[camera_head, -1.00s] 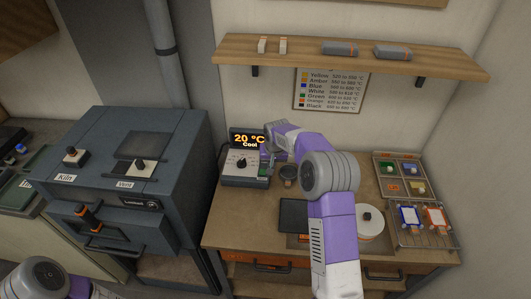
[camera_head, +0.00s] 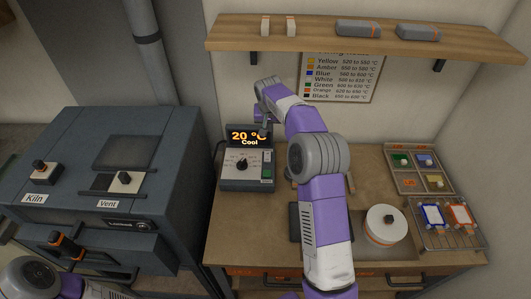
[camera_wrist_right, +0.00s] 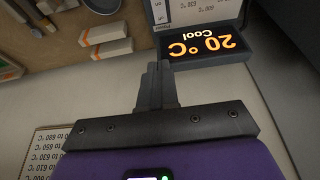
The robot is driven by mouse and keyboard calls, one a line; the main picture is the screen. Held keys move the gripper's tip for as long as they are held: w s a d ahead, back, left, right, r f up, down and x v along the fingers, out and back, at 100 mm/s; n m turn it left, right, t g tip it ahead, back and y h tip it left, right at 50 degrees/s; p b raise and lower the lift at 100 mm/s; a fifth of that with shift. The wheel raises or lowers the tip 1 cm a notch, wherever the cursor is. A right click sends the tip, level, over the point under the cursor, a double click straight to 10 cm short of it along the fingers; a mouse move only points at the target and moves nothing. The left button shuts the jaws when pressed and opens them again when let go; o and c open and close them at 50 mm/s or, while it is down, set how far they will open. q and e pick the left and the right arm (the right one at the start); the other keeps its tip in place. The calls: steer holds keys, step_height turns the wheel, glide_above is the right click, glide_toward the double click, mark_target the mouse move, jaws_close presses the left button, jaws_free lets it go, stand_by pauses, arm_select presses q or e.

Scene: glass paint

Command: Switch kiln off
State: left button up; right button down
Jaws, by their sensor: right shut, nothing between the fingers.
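The blue-grey kiln (camera_head: 60,145) stands at the left. My right gripper (camera_head: 264,132) is shut and empty beside the display's right edge, above the green button; contact is unclear. My left gripper is out of view.
A wooden shelf (camera_head: 300,42) and a temperature chart (camera_head: 345,78) are on the wall behind. A round white-topped pot (camera_head: 375,228), a sample tray (camera_head: 405,180) and a wire rack (camera_head: 470,238) are on the bench at the right.

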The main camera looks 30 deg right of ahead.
mark_target(268, 153)
arm_select(q)
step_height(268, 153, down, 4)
steer(key=b, duration=0.2)
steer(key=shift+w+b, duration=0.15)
steer(key=shift+b, duration=0.25)
arm_select(e)
step_height(268, 153, down, 4)
steer(key=shift+w, duration=0.1)
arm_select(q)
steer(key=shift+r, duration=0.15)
arm_select(e)
steer(key=shift+r, duration=0.1)
steer(key=x, duration=1.4)
steer(key=shift+s+a+p, duration=0.2)
steer(key=shift+s+p, duration=0.2)
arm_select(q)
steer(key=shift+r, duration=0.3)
